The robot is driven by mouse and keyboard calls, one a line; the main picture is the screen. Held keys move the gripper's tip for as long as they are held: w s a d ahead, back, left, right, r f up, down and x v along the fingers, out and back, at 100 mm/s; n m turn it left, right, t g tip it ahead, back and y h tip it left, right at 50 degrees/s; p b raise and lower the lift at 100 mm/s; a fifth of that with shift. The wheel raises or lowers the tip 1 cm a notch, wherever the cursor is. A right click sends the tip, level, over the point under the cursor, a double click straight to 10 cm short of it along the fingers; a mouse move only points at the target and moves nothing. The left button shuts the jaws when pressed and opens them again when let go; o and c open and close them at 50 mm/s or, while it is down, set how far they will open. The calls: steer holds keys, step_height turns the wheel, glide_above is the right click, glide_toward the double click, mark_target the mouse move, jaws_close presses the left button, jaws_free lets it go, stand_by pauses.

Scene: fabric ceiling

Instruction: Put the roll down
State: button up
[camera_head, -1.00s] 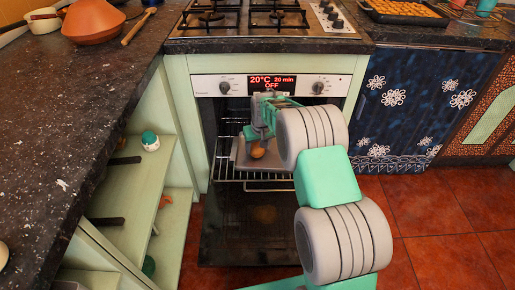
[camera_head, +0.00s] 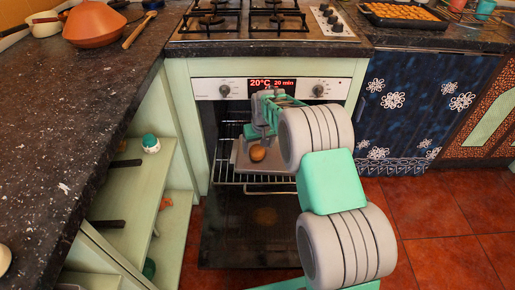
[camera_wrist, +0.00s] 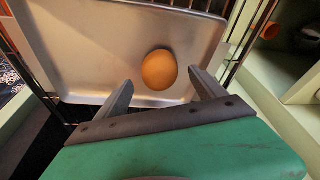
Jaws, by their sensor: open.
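The roll (camera_head: 257,153) is a small round brown bun. It rests on a grey metal baking tray (camera_head: 283,163) on the oven rack, near the tray's front left part. In the wrist view the roll (camera_wrist: 159,70) lies on the tray (camera_wrist: 90,55), just beyond the fingertips. My gripper (camera_wrist: 158,88) is open, with its two grey fingers apart and nothing between them. In the head view my gripper (camera_head: 262,135) is above and behind the roll, inside the oven opening.
The oven door (camera_head: 250,235) is folded down, with the wire rack (camera_head: 265,188) above it. The oven's control panel (camera_head: 270,87) is just above my gripper. Open shelves (camera_head: 130,205) stand to the left. Red floor tiles (camera_head: 440,220) are clear at the right.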

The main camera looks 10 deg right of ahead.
steer(key=p+v, duration=0.2)
steer(key=v, duration=0.7)
steer(key=s+r, duration=0.4)
steer(key=s, duration=0.4)
steer(key=s+r, duration=0.4)
steer(key=s, duration=0.3)
steer(key=s+f+m, duration=0.1)
steer(key=s, duration=1.5)
steer(key=shift+f+g, duration=0.2)
steer(key=shift+g, duration=0.1)
steer(key=shift+s+a, duration=0.1)
steer(key=shift+a, duration=0.05)
